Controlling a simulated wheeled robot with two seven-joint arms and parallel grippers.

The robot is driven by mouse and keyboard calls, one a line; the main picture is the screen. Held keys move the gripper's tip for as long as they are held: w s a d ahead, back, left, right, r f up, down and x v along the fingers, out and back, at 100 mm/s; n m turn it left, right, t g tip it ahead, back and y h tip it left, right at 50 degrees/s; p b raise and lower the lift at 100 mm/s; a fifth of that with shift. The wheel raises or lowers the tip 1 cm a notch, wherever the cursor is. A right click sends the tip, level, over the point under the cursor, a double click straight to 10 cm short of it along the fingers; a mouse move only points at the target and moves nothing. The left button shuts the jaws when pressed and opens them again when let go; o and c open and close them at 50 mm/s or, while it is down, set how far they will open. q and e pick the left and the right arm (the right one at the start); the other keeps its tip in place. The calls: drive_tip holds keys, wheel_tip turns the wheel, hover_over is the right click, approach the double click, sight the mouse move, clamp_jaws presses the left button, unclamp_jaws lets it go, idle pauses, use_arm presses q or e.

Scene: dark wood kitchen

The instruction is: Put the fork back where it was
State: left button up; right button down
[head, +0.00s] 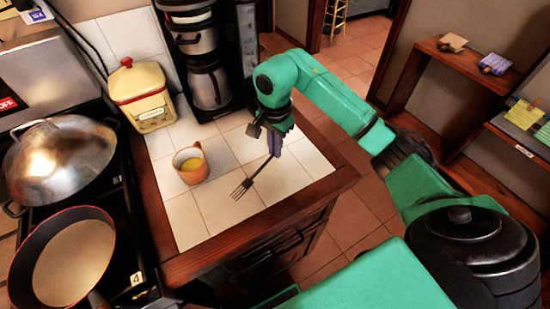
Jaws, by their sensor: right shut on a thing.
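A dark fork (243,187) is in my right gripper (275,143), which is shut on the handle end. The fork slants down and to the left, with its tines over the white tiled counter (215,215), right of an orange mug (191,165). I cannot tell whether the tines touch the tiles. My left gripper is not in view.
A cream canister (142,95) and a coffee maker (208,75) stand at the counter's back. A wok with a domed lid (60,160) and a pan (73,257) sit on the stove at left. The counter's front tiles are clear.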

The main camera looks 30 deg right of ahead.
sight(274, 166)
drive_tip(key=f, duration=0.3)
drive_tip(key=shift+s+a+f+p, duration=0.15)
drive_tip(key=shift+a+f+p, duration=0.15)
drive_tip(key=shift+f+p, duration=0.1)
drive_tip(key=shift+f, duration=0.1)
drive_tip(key=shift+d+f, duration=0.1)
drive_tip(key=shift+d, duration=0.05)
drive_tip(key=c, duration=1)
unclamp_jaws()
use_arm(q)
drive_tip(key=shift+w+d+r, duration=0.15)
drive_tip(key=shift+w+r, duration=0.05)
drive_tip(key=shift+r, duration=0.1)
